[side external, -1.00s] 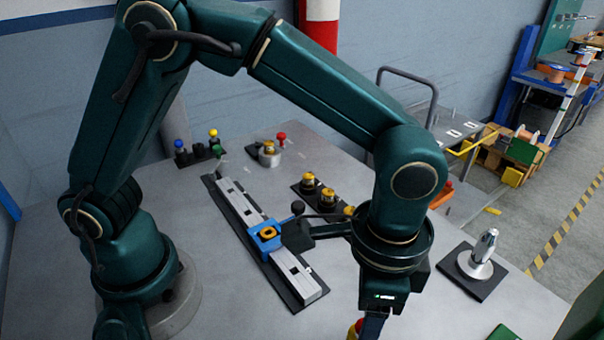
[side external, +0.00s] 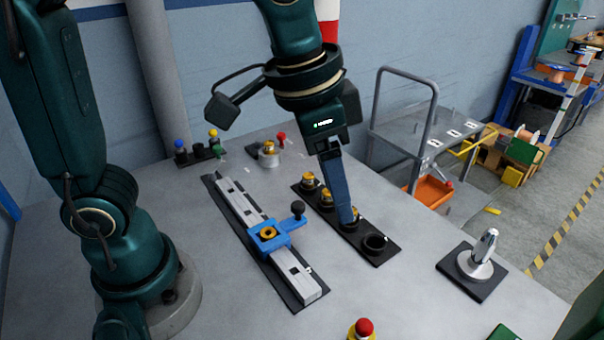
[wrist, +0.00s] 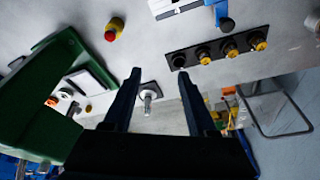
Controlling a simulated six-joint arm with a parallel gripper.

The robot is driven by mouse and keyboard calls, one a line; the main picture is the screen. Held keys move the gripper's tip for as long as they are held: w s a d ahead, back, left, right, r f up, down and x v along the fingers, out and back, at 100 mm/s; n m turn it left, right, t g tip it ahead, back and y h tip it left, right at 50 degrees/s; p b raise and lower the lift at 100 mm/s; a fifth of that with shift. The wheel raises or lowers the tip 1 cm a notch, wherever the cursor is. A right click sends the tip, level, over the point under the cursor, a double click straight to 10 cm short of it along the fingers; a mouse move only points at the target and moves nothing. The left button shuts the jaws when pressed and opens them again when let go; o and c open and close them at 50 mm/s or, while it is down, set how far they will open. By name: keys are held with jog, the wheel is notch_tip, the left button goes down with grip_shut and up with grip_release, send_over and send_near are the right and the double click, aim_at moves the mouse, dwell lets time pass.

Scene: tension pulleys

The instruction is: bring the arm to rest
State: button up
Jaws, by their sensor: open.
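My gripper (side external: 345,195) points down in the side view, its blue fingers in front of the black pulley holder (side external: 378,253). In the wrist view my gripper (wrist: 158,80) shows two fingers spread apart with nothing between them. The holder has several seats; yellow-topped pulleys (side external: 309,181) stand in it, and the seat at its near end (side external: 374,242) looks empty. It also shows in the wrist view, with several pulleys (wrist: 229,46). A blue carriage with a yellow ring (side external: 268,235) sits on the grey rail (side external: 240,204). Whether the fingers touch the holder is unclear.
A silver handle-shaped piece (side external: 484,252) stands on a black plate at right. A red emergency button (side external: 363,328) is at the front edge. Small coloured knobs (side external: 213,136) and a red-knobbed fixture (side external: 268,152) are at the back.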

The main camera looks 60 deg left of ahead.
jog(key=s+a+f+n+t+y, duration=0.1)
jog(key=s+a+f+n+t, duration=0.1)
jog(key=s+a+n, duration=0.3)
jog(key=s+a, duration=0.2)
jog(key=a, duration=0.2)
jog(key=shift+s+t, duration=0.3)
jog(key=shift+s, duration=0.05)
